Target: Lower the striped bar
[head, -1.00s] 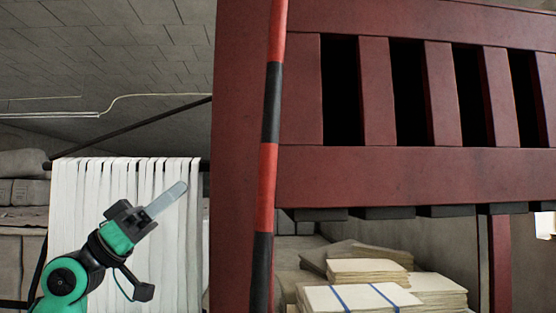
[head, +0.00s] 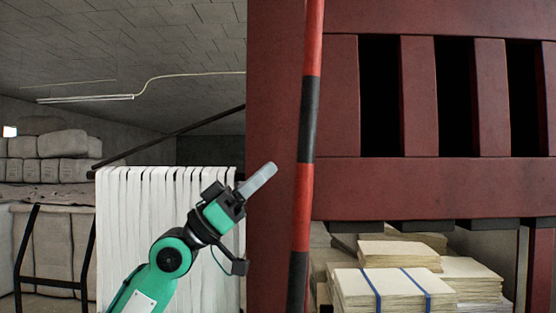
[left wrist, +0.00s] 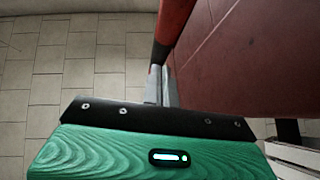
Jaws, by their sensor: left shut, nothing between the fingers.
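The striped bar (head: 309,120), banded red and black, stands nearly upright in front of the left post of a dark red frame. It runs out of the head view at top and bottom. My left gripper (head: 262,177) is shut and empty, its fingers pointing up and right, a little left of the bar in the head view. In the left wrist view the shut fingers (left wrist: 160,87) show beyond the green housing, with the bar (left wrist: 174,28) running down close by them. I cannot tell whether they touch. My right gripper is not in view.
The red slatted frame (head: 400,190) fills the right side. Stacks of cream sheets (head: 385,290), some with blue straps, lie beneath it. White cloth strips (head: 125,230) hang on a rack behind my left arm. Pale sacks (head: 62,145) are piled at the far left.

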